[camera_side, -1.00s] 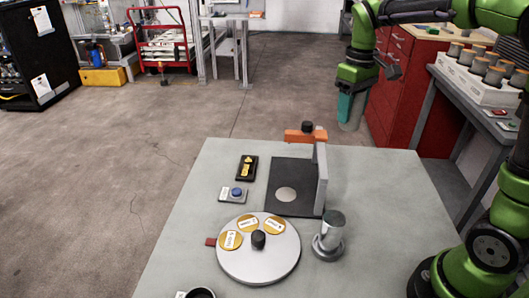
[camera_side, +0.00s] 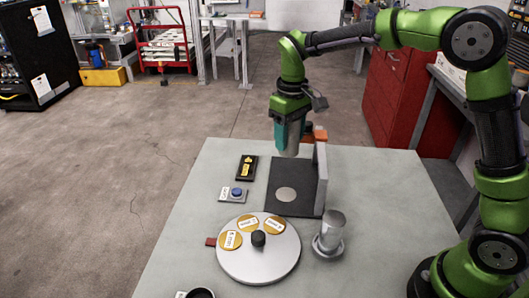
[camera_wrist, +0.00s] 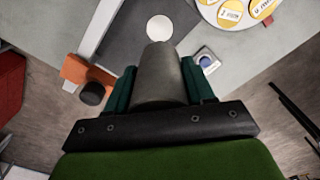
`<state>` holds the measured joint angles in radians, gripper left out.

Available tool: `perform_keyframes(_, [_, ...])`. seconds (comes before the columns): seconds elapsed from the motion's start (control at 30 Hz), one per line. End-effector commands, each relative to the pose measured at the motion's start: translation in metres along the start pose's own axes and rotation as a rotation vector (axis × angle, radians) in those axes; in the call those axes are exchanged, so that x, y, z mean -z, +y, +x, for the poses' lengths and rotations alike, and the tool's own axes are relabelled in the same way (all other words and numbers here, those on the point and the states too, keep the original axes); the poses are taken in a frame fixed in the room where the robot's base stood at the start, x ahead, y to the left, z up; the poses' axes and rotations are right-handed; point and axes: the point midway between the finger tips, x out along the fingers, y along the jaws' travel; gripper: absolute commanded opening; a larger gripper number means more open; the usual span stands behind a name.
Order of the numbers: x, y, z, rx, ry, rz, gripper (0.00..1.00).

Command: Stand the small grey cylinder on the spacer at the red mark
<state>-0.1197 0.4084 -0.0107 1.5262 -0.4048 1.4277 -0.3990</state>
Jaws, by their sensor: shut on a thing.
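My gripper (camera_side: 289,133) is shut on a grey cylinder (camera_side: 291,149), held upright above the far part of the dark plate. In the wrist view the cylinder (camera_wrist: 158,72) sticks out between the two teal fingers (camera_wrist: 160,90). Three gold labelled discs, seemingly the spacers, lie on a round silver turntable (camera_side: 262,270) nearer the side camera. A red mark (camera_side: 211,242) is at the turntable's left edge, and the left gold disc (camera_side: 231,240) lies closest to it. The red mark also shows in the wrist view (camera_wrist: 267,20).
The dark plate (camera_side: 281,172) bears a pale round spot (camera_side: 286,194), an upright grey wall (camera_side: 321,178) and an orange clamp (camera_side: 319,134). A metal cylinder on a flanged base (camera_side: 331,228) stands right of the turntable. A blue button (camera_side: 236,192) and a black labelled block (camera_side: 247,168) lie left.

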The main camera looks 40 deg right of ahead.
Motion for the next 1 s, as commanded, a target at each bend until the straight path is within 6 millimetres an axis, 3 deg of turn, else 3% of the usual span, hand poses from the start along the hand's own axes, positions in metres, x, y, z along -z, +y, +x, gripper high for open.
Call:
perform_keyframes(0.2, [-0.001, 0.0, 0.039, 0.001, -0.002, 0.0, 0.03])
perform_keyframes(0.6, [0.0, 0.0, 0.046, 0.0, 0.0, 0.001, 0.03])
perform_keyframes(1.0, [0.0, 0.0, 0.098, 0.001, -0.001, 0.0, 0.03])
